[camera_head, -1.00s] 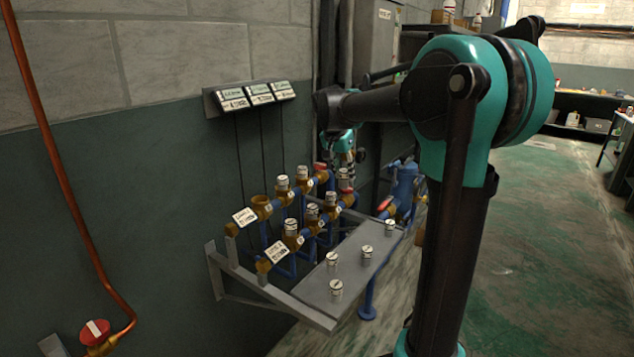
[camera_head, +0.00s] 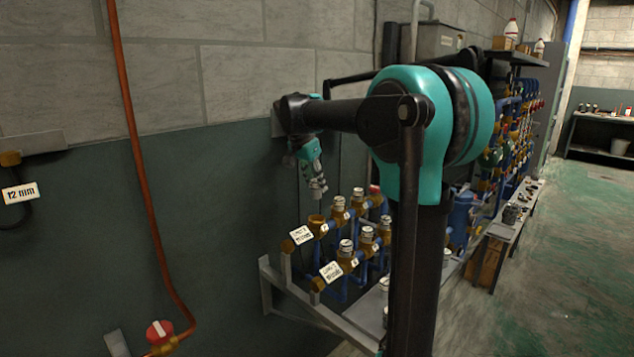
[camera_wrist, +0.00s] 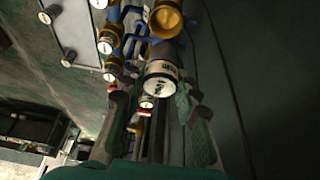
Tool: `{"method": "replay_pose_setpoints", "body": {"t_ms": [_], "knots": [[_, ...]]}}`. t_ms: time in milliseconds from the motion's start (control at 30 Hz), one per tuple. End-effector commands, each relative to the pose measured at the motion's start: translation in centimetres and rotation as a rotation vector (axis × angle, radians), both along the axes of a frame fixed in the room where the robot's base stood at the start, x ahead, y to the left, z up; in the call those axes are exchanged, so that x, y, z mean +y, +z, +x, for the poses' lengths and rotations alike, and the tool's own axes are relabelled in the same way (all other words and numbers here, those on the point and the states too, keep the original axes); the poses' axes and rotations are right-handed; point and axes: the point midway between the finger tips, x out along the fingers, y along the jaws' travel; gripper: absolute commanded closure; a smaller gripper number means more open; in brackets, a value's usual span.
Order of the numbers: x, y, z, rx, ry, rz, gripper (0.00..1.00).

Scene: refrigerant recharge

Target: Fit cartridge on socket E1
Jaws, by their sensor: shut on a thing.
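My gripper (camera_head: 318,190) hangs pointing down and is shut on a cartridge. The cartridge (camera_wrist: 161,82) has a white label band and sits between the green-padded fingers (camera_wrist: 152,105) in the wrist view. In the head view it is above an open brass socket (camera_head: 316,220) at the near end of the rear row, apart from it. The open socket also shows at the top of the wrist view (camera_wrist: 166,20). I cannot read which socket is E1.
Neighbouring sockets hold white-topped cartridges (camera_head: 339,203), with a front row (camera_head: 345,247) alongside. Tags (camera_head: 301,235) stand at the row ends. A grey shelf (camera_head: 367,309) with spare cartridges is partly behind my arm. A copper pipe (camera_head: 137,150) with a red valve (camera_head: 160,331) runs at left.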

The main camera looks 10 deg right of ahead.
Motion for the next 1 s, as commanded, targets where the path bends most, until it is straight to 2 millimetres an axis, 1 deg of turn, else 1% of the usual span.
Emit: {"method": "replay_pose_setpoints", "body": {"t_ms": [767, 1000], "knots": [[0.0, -6.3, 0.0, 0.0, 0.001, 0.0, 1.0], [0.0, -6.3, 0.0, 0.0, 0.001, 0.0, 1.0]]}}
